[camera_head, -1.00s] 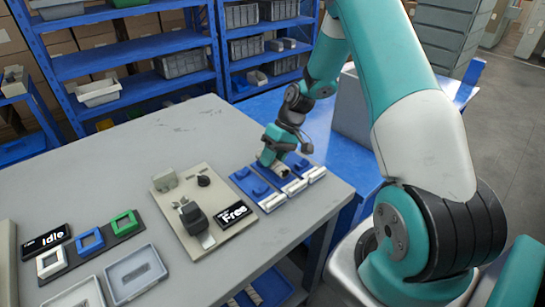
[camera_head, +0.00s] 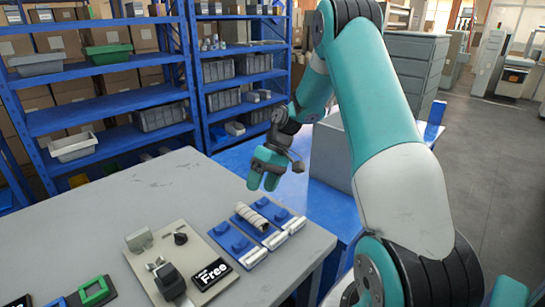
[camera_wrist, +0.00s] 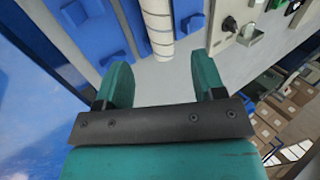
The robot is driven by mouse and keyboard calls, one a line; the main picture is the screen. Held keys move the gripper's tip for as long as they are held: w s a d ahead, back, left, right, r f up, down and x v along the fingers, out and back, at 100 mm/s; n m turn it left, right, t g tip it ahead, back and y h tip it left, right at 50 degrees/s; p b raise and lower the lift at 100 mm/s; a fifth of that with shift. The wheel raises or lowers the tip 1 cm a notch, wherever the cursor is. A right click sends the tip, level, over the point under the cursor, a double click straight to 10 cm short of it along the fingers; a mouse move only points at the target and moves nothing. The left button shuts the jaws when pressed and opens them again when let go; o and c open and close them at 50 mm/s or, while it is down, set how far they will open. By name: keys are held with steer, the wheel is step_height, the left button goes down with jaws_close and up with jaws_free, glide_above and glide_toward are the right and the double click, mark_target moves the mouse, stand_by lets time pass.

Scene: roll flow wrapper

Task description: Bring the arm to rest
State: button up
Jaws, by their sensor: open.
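My gripper (camera_head: 264,183) is in the air above the back right part of the grey table (camera_head: 140,190). Its teal fingers are apart with nothing between them in the wrist view (camera_wrist: 160,85). Below and in front of it in the head view, a blue fixture (camera_head: 262,229) lies on the table. A white ribbed roll (camera_head: 252,217) lies on this fixture, apart from my gripper. The roll also shows at the top of the wrist view (camera_wrist: 158,25), ahead of the fingers.
A beige panel (camera_head: 146,264) with a black "Free" sign (camera_head: 211,274) lies left of the fixture. A green square frame (camera_head: 95,291) is at the lower left. Blue shelves (camera_head: 110,100) with bins stand behind. A grey box (camera_head: 335,155) stands behind my arm.

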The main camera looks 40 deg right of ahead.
steer(key=v, duration=0.9)
steer(key=shift+p, duration=0.35)
steer(key=s+a+r+n+h, duration=0.15)
steer(key=a+r, duration=0.25)
steer(key=a, duration=0.5)
steer(key=s+a+r+n, duration=0.1)
steer(key=s+a+r, duration=0.25)
steer(key=a, duration=0.65)
steer(key=s+a+r+n, duration=0.1)
steer(key=s+a+n, duration=0.1)
steer(key=s+a, duration=0.4)
steer(key=s+a+r+n+p, duration=0.1)
steer(key=s+a, duration=0.5)
steer(key=s, duration=0.6)
steer(key=shift+s+a+r+n, duration=0.15)
steer(key=shift+a+r+n, duration=0.25)
steer(key=shift+n, duration=0.15)
steer(key=shift+h, duration=0.25)
